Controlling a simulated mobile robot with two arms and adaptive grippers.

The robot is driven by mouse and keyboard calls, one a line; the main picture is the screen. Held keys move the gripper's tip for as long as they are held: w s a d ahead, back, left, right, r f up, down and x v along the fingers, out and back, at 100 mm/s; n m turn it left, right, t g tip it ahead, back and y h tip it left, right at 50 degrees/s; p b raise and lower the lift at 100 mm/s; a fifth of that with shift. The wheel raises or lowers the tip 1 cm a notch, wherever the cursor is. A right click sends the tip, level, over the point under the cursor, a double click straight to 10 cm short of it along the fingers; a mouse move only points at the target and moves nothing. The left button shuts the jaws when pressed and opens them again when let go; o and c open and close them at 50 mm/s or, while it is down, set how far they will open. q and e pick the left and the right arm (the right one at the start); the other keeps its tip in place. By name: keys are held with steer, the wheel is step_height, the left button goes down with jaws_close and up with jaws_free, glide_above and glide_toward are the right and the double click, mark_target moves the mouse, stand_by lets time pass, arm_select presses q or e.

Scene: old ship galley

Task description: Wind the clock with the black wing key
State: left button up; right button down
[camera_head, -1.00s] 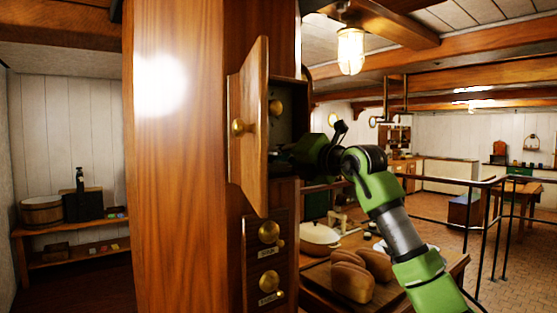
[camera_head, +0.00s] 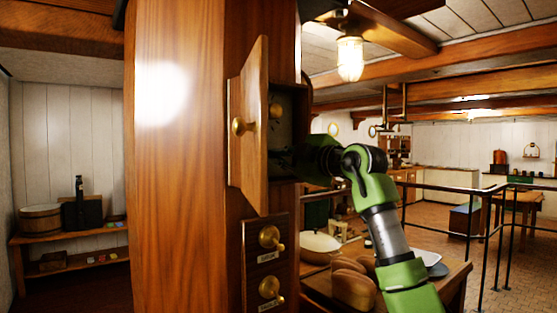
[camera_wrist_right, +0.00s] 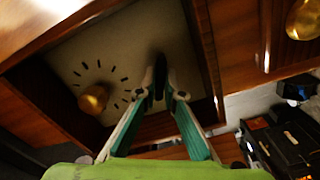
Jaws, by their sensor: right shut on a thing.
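A wooden compartment with its door (camera_head: 250,125) swung open is set in the tall wooden post. A pale dial plate (camera_wrist_right: 75,60) with a ring of black marks around a brass knob (camera_wrist_right: 93,98) lies inside it. My right gripper (camera_wrist_right: 158,90) is shut on a small black thing (camera_wrist_right: 158,78), likely the black wing key, in front of the plate. I cannot tell whether it touches the plate. In the head view my right gripper (camera_head: 285,163) reaches into the compartment, its fingertips mostly hidden. My left gripper is not in view.
Two brass knobs with labels (camera_head: 269,237) sit on panels below the compartment. A table with bread loaves (camera_head: 352,288) and a white pot (camera_head: 319,246) stands below my right arm. A black railing (camera_head: 480,190) runs behind it.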

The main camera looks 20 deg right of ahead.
steer(key=m, duration=0.8)
steer(key=shift+p, duration=0.3)
steer(key=m+p, duration=0.1)
steer(key=m, duration=0.2)
steer(key=shift+m, duration=0.4)
steer(key=m+p, duration=0.1)
steer(key=m, duration=0.1)
steer(key=shift+a+m+p, duration=0.1)
steer(key=shift+m+p, duration=0.2)
steer(key=shift+p, duration=0.1)
steer(key=shift+m, duration=0.3)
steer(key=shift+f, duration=0.2)
steer(key=c, duration=2.2)
jaws_free()
steer(key=shift+r, duration=0.1)
